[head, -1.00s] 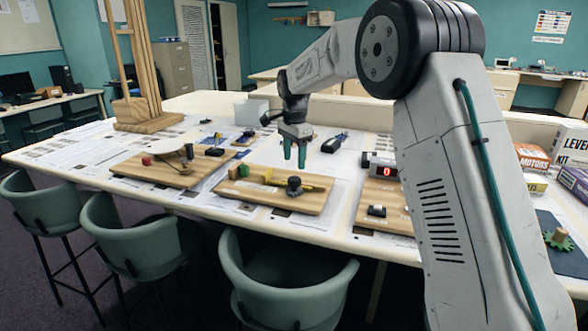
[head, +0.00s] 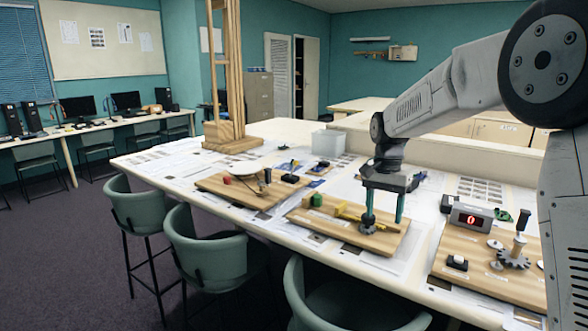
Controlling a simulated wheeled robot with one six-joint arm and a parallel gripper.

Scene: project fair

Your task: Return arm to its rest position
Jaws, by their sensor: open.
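My gripper (head: 385,207) points down over the table, above the right part of the middle wooden board (head: 318,221). Its two teal fingers are spread apart with nothing between them. The left finger overlaps a dark upright piece (head: 369,222) on that board in the picture. I cannot tell whether they touch. My arm reaches in from the right, bent at a large black joint at the upper right. The middle board also carries a green block (head: 316,200) and a yellow piece (head: 358,217).
A left board (head: 231,191) holds a red block and a white disc. A right board (head: 463,278) holds gears, beside a display box (head: 471,218) showing 0. A wooden tower (head: 228,132), a clear bin (head: 328,143) and a low divider stand farther back. Chairs (head: 207,246) line the front edge.

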